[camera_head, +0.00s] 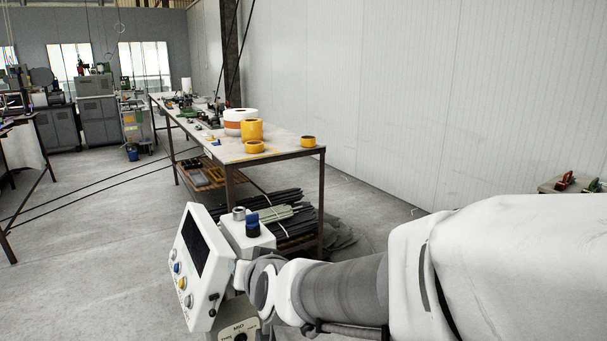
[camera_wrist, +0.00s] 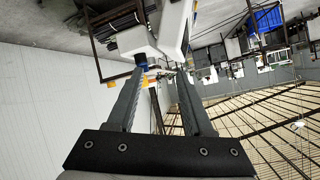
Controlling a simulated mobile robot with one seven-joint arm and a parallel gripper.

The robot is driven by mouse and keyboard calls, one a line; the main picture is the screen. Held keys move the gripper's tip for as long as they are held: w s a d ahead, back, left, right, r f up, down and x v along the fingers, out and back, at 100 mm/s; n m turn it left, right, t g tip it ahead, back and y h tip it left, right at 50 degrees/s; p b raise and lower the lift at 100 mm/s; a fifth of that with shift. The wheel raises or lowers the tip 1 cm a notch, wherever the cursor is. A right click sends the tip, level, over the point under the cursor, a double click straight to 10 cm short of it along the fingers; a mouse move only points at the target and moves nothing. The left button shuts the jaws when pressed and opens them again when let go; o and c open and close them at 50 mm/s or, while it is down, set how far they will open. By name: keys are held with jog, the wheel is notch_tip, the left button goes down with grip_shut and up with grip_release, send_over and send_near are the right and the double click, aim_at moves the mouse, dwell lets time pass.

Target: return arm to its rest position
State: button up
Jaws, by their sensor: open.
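In the wrist view, my gripper (camera_wrist: 160,72) has its two long dark fingers apart, with nothing seen held between them. The picture is turned, with the roof at the lower right. Beyond the fingertips is a white unit (camera_wrist: 135,41) with a blue part near the left fingertip; I cannot tell the exact gap. In the head view, a large white rounded body with a grey ribbed section fills the lower right. I cannot tell if it is my arm. My fingers do not show there.
A control panel (camera_head: 195,262) with a dark screen and several buttons stands at the lower middle. Behind it, a long workbench (camera_head: 283,145) holds yellow and white rolls, with dark rods stored below. Bare floor (camera_head: 105,235) lies to the left. A pale wall (camera_head: 400,90) closes the right side.

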jog(key=s+d+g+h, duration=0.5)
jog(key=s+d, duration=1.4)
jog(key=d, duration=0.5)
notch_tip(320, 180, up, 13)
jog(key=p, duration=1.3)
jog(key=shift+s+a+m+g, duration=0.2)
jog(key=shift+m+g, duration=0.1)
jog(key=shift+m, duration=0.1)
